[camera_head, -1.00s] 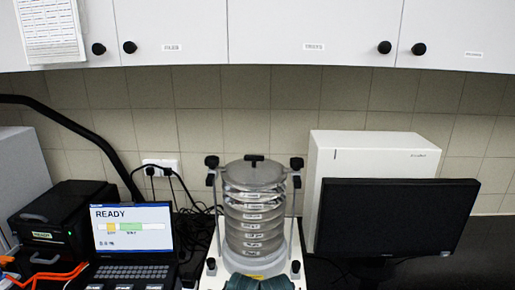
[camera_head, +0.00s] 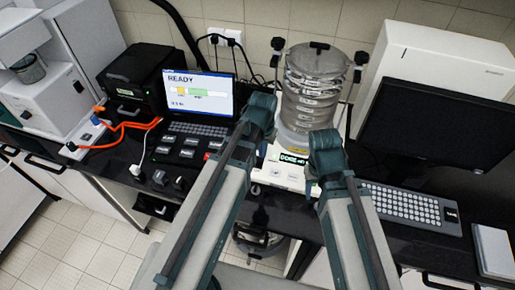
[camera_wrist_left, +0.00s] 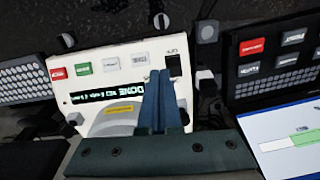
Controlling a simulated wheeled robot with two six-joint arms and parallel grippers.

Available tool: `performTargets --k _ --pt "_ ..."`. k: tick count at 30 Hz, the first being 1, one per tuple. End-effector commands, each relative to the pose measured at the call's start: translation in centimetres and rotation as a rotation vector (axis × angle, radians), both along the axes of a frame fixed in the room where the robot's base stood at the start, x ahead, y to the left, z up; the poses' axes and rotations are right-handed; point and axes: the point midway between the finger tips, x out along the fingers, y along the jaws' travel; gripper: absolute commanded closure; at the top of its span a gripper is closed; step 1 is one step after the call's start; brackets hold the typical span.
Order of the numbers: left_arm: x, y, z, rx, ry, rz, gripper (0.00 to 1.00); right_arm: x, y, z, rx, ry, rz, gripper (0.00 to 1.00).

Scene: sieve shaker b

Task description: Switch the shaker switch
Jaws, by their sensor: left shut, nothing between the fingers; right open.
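The sieve shaker (camera_head: 315,85) stands upright at the wall with its stack of sieves. Its white control panel (camera_head: 292,178) also shows in the left wrist view (camera_wrist_left: 85,128), with coloured buttons and a lit display (camera_wrist_left: 108,92) reading DONE. The black shaker switch (camera_wrist_left: 174,65) is at the panel's right end there. My left gripper (camera_wrist_left: 161,76) is shut and empty, its teal fingertips just left of the switch; contact cannot be told. In the head view my left arm hides its fingers. My right gripper (camera_head: 326,152) is open at the panel's right; its fingers are hard to make out.
A laptop (camera_head: 198,95) reading READY and a black box (camera_head: 140,80) stand left of the shaker. A monitor (camera_head: 435,125), a white case (camera_head: 445,55) and a keyboard (camera_head: 410,205) are on the right. Orange cables (camera_head: 130,125) lie at the left.

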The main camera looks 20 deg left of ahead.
Motion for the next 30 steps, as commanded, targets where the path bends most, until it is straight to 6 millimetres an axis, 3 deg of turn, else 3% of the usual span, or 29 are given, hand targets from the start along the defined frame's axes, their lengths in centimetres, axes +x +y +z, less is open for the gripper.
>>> performTargets --k 1,8,23,30 --pt "0.9 0.7 1.6 -0.006 -0.008 0.018 1.0 0.0 0.0 1.5 0.0 0.0 -0.001 0.5" --pt "2.3 2.5 3.0 -0.019 -0.027 0.056 1.0 0.0 0.0 2.9 0.001 0.0 -0.002 0.5" --pt "2.4 2.6 2.8 -0.021 -0.03 0.059 1.0 0.0 0.0 2.7 0.001 0.0 -0.002 0.5" --pt "2.6 2.6 1.3 -0.021 -0.03 0.058 1.0 0.0 0.0 1.3 0.001 0.0 -0.003 0.5"
